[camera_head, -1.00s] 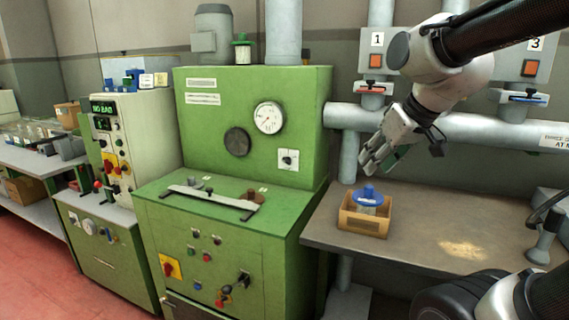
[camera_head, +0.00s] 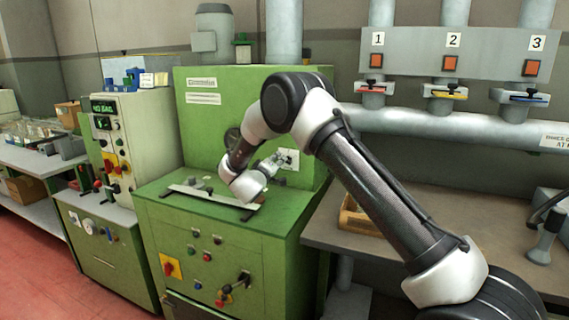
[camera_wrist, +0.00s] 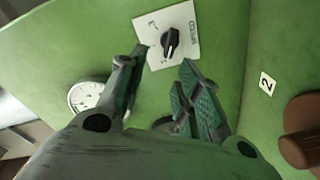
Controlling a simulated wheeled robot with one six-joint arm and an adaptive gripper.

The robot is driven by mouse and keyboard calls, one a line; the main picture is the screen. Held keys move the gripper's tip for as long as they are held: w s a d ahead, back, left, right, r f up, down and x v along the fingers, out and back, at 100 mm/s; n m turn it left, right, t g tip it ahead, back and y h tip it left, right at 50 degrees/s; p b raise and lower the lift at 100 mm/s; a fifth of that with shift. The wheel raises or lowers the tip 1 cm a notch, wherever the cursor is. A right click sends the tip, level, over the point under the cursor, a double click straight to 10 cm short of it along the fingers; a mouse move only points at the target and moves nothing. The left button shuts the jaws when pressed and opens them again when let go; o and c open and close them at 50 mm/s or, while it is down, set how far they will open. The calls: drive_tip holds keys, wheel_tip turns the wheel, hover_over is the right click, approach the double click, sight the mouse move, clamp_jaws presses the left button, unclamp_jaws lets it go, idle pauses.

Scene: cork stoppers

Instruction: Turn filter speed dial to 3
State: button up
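The dial is a black knob (camera_wrist: 171,42) on a white plate (camera_wrist: 184,20), mounted on the upright face of the green machine (camera_head: 225,110). The plate also shows in the head view (camera_head: 292,157), partly behind my gripper (camera_head: 277,162). In the wrist view my gripper (camera_wrist: 164,64) is open and empty, its fingers pointing toward the plate. The knob lies just beyond and between the fingertips, apparently not touched. The marks on the plate are too small to read, so I cannot tell the dial's setting.
A round white gauge (camera_wrist: 86,94) is on the same face. A brown knob (camera_wrist: 302,132) sits beside a label "2" (camera_wrist: 267,84) on the machine's ledge. A wooden box (camera_head: 355,216) on the right bench is partly hidden by my arm.

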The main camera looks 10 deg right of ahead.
drive_tip(key=w+d+f, duration=0.2)
drive_tip(key=w+d, duration=0.2)
drive_tip(key=w, duration=0.1)
drive_tip(key=shift+w+h, duration=0.3)
drive_tip(key=shift+h, duration=0.1)
drive_tip(key=shift+d, duration=0.1)
clamp_jaws()
